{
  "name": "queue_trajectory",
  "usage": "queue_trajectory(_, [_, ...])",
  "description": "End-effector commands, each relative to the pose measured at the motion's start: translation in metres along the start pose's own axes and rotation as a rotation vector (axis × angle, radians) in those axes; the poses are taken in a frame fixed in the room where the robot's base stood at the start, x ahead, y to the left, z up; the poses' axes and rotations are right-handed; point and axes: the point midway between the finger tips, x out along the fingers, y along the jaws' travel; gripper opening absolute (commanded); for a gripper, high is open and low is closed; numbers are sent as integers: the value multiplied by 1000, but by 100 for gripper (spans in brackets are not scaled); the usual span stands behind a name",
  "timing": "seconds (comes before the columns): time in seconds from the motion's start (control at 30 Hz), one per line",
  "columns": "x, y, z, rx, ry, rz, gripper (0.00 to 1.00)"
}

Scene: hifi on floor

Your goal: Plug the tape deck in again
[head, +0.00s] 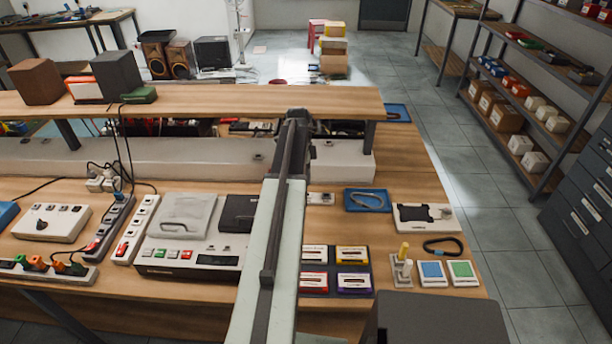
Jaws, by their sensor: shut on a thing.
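A grey-and-dark deck (190,257) with a row of coloured buttons and a display stands on the bench left of my arm; it looks like the tape deck. A grey lid-like piece (182,215) and a dark block lie on its top. Its lead and plug cannot be made out. A grey power strip (108,228) and a white strip with a red switch (137,230) stand left of the deck. Pale plugs with black leads (103,181) sit behind them. My arm reaches forward over the bench; its jaws and anything in them are hidden behind it.
A raised wooden shelf (215,101) crosses the bench, with a pale trunking (130,158) below it. Another strip with orange and green plugs (38,270) lies front left. Cartridges (352,255), a blue tray (368,200) and small parts lie to the right.

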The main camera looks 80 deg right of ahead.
Motion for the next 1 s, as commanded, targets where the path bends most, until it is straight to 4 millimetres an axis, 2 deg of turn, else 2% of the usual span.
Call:
queue_trajectory(0.03, [8,0,1,0,0,0,0])
queue_trajectory(0.2, [27,0,4,-1,0,0,0])
queue_trajectory(0.37, [39,0,5,-1,0,-1,0])
queue_trajectory(1.0, [39,0,7,-3,0,-1,0])
